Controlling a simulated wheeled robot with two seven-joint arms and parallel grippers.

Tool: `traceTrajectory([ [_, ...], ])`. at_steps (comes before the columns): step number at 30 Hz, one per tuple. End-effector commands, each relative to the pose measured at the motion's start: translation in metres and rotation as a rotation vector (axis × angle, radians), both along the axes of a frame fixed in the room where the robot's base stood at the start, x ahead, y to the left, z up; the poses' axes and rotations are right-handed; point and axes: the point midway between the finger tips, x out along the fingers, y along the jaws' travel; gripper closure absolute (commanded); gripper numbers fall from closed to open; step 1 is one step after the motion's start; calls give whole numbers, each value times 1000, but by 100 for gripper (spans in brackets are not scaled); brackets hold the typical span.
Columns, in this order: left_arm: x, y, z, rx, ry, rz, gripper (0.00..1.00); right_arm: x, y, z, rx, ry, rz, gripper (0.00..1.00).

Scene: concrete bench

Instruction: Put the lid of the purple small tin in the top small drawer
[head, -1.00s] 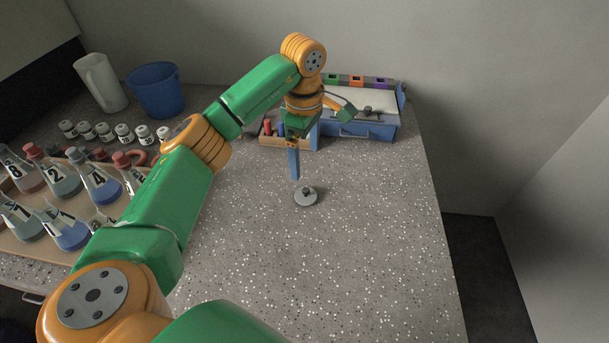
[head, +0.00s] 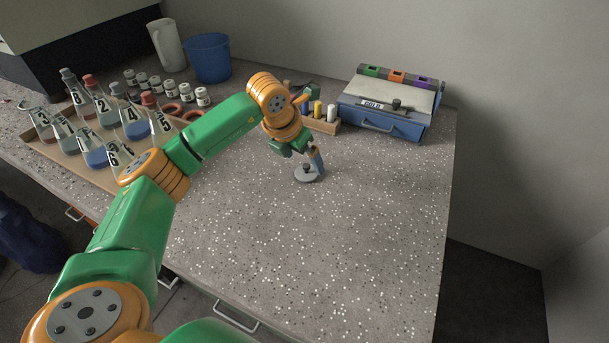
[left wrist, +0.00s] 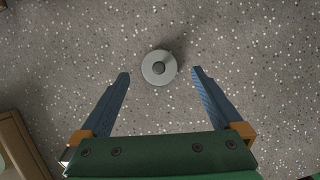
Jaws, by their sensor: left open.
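A round grey lid (head: 307,175) with a dark knob lies flat on the speckled bench. It also shows in the left wrist view (left wrist: 158,67), between and slightly beyond the fingertips. My left gripper (head: 316,165) is open and empty, close above the lid. In the left wrist view, its two blue fingers (left wrist: 160,73) stand apart, one on each side of the lid, not touching it. I cannot make out a purple small tin. Drawer handles (head: 236,316) show along the bench's front edge; the drawers are mostly hidden below it. My right gripper is not in view.
A blue box (head: 388,122) with a handle stands at the back right, beside a wooden block (head: 327,124) with coloured cylinders. A tray of numbered flasks (head: 88,172), small jars, a blue bucket (head: 208,58) and a white jug are at left. The bench front is clear.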

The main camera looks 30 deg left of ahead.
Motion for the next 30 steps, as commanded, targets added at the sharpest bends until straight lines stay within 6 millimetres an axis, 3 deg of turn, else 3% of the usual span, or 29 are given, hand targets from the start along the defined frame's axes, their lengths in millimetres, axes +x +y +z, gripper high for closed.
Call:
traceTrajectory([
  [6, 11, 0, -37, 0, 4, 0, 0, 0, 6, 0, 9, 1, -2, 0],
  [13, 12, 0, -40, 1, 1, -3, 0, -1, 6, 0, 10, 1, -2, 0],
  [14, 12, 0, -40, 1, 1, -3, 5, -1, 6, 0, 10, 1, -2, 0],
  [21, 12, 0, -40, 1, 1, -3, 70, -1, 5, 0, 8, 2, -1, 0],
  [24, 12, 0, -40, 1, 1, -3, 92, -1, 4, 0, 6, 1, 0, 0],
  [30, 12, 0, -38, 1, 1, -3, 92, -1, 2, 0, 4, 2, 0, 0],
])
